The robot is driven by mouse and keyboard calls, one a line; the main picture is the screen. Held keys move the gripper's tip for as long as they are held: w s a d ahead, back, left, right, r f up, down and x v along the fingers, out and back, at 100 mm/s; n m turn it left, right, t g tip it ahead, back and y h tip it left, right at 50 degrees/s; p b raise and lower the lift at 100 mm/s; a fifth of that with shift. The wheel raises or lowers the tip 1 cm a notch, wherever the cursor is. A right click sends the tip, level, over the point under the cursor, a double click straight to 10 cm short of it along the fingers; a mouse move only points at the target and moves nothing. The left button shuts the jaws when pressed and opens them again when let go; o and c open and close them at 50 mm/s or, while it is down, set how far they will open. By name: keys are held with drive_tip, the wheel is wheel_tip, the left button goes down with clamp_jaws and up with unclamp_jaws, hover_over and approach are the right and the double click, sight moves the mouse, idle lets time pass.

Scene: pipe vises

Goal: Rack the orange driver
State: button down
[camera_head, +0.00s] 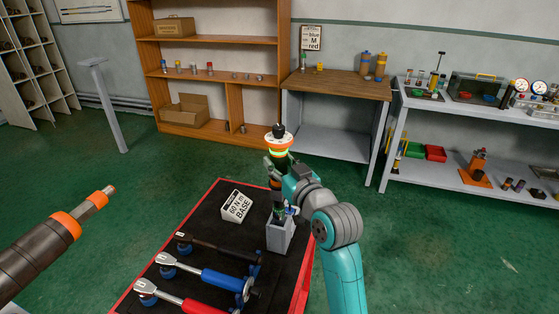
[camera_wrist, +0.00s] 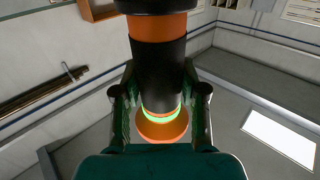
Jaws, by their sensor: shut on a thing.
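The orange driver (camera_head: 278,145) is upright in the head view, with a dark knob on top, an orange collar and a glowing green ring. My gripper (camera_head: 278,170) is shut on its body. In the wrist view the driver (camera_wrist: 158,75) is black with orange bands, between the two fingers of my gripper (camera_wrist: 160,105). A grey box-shaped holder (camera_head: 279,238) stands on the cart directly below the driver. The driver's lower end is at the holder's top; my gripper and arm partly cover it, and I cannot tell whether it is inside.
The red-edged cart (camera_head: 214,192) has a black top. A dark cylinder with orange rings (camera_head: 40,250) juts in at left. Shelves and benches stand behind.

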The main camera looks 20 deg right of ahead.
drive_tip(key=shift+f, duration=0.15)
idle(0.3)
drive_tip(key=shift+f, duration=3.85)
idle(3.6)
